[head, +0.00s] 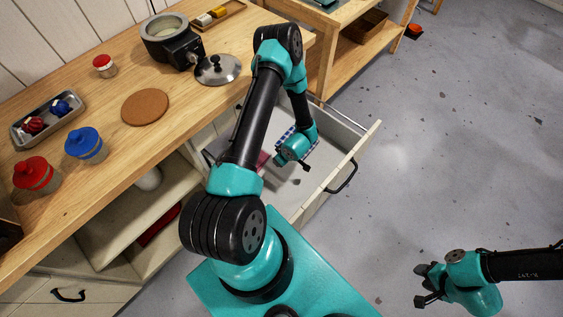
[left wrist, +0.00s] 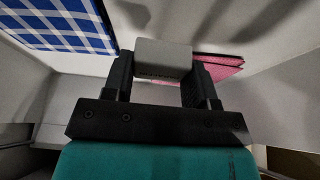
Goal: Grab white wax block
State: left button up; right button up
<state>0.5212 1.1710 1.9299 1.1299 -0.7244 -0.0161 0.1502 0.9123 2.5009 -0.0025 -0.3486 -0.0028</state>
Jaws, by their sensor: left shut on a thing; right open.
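The white wax block (left wrist: 163,57) looks pale grey in the left wrist view. It is clamped between the two black fingers of my left gripper (left wrist: 162,74). In the head view my left gripper (head: 283,165) reaches down into the open drawer (head: 326,187), and I cannot make out the block there. Whether the block touches the drawer floor, I cannot tell. My right gripper (head: 421,286) is open and empty over the floor at the lower right.
A blue checked cloth (left wrist: 62,24) and a pink cloth (left wrist: 222,66) lie in the drawer near the block. The worktop carries a melting pot (head: 168,38), a lid (head: 217,69), a cork mat (head: 145,107) and jars. The floor to the right is clear.

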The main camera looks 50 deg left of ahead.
pick_arm(q)
notch_tip(320, 180, up, 6)
jog(key=shift+f, duration=0.15)
dwell(0.7)
